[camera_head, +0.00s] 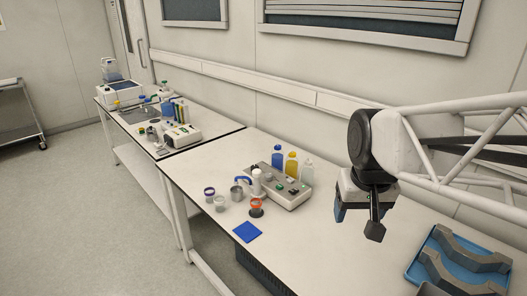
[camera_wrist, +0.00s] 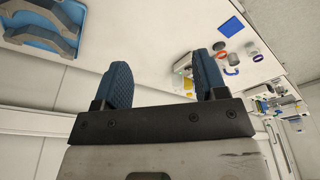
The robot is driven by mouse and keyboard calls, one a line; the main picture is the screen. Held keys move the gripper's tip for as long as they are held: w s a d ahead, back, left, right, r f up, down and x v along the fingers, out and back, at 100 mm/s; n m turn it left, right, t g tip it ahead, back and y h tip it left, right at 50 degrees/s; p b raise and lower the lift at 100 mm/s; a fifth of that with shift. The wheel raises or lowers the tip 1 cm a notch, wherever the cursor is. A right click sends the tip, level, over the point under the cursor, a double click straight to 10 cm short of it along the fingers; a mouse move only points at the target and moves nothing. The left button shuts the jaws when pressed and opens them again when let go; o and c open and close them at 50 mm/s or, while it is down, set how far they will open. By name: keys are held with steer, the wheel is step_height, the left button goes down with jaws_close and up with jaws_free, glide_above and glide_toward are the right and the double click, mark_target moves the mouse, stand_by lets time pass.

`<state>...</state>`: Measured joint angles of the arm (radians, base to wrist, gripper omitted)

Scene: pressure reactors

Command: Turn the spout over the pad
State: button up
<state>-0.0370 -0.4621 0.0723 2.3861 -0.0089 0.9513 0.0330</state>
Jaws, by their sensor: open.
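The blue spout (camera_head: 242,180) sticks out to the left from a white upright post at the left end of a beige bench unit (camera_head: 286,192). It also shows small in the wrist view (camera_wrist: 232,71). The flat blue square pad (camera_head: 247,232) lies on the bench towards its front edge, nearer to me than the spout; it also shows in the wrist view (camera_wrist: 231,26). The spout does not point over the pad. My gripper (camera_head: 358,218) is open and empty, above the bench well to the right of both. Its two blue fingers stand apart in the wrist view (camera_wrist: 161,78).
Several small cups (camera_head: 219,203) stand left of the unit, and a red-ringed dark holder (camera_head: 256,207) stands between unit and pad. Blue, yellow and white bottles (camera_head: 291,165) stand behind. A blue tray (camera_head: 412,270) with grey parts lies at right. The bench middle is clear.

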steer(key=w+a+r, duration=0.1)
steer(key=w+a, duration=0.2)
steer(key=w, duration=0.9)
steer(key=n+g, duration=0.2)
glide_above(257, 171)
steer(key=f, duration=1.5)
steer(key=shift+w+a+f, duration=0.1)
steer(key=shift+w, duration=0.1)
steer(key=shift+f, duration=0.1)
steer(key=shift+f, duration=3.8)
